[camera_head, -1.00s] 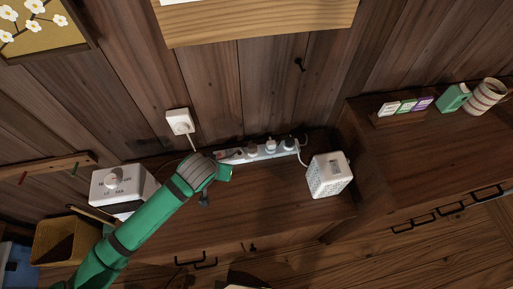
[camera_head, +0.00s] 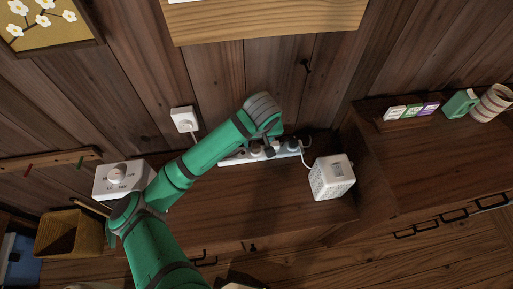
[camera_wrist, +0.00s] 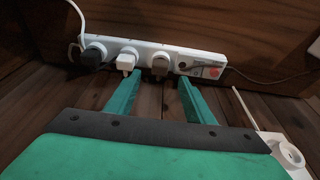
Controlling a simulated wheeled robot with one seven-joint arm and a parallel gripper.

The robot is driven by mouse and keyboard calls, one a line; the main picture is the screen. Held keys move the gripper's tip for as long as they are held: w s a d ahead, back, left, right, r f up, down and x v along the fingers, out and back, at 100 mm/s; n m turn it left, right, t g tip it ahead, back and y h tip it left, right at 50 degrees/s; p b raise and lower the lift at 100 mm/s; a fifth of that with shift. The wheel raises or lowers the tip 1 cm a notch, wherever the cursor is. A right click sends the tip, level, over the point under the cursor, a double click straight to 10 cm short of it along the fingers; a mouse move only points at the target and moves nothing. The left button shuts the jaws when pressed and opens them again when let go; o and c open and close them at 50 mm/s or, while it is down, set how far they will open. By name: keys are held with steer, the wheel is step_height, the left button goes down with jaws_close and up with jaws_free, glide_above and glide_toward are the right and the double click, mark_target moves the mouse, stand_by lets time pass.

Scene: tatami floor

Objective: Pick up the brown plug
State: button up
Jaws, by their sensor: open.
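The brown plug (camera_wrist: 161,65) sits in the white power strip (camera_wrist: 205,66), beside a white plug (camera_wrist: 127,60) and a black plug (camera_wrist: 93,54) in the wrist view. In the head view the strip (camera_head: 232,160) lies at the back of the wooden cabinet, against the plank wall. My gripper (camera_wrist: 158,82) is open and empty. Its two green fingers point at the strip, and the brown plug shows between their tips. I cannot tell how far the tips are from it. My arm covers part of the strip in the head view.
A white perforated box (camera_head: 331,178) stands right of the strip. A white dial box (camera_head: 122,180) and a brown bin (camera_head: 70,235) are at left. A wall socket (camera_head: 184,120) has a cord running down. The cabinet top (camera_head: 285,200) before the strip is mostly clear.

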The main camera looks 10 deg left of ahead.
mark_target(256, 146)
steer(key=shift+x, duration=3.3)
steer(key=shift+w, duration=0.15)
steer(key=shift+c, duration=0.2)
steer(key=c, duration=1)
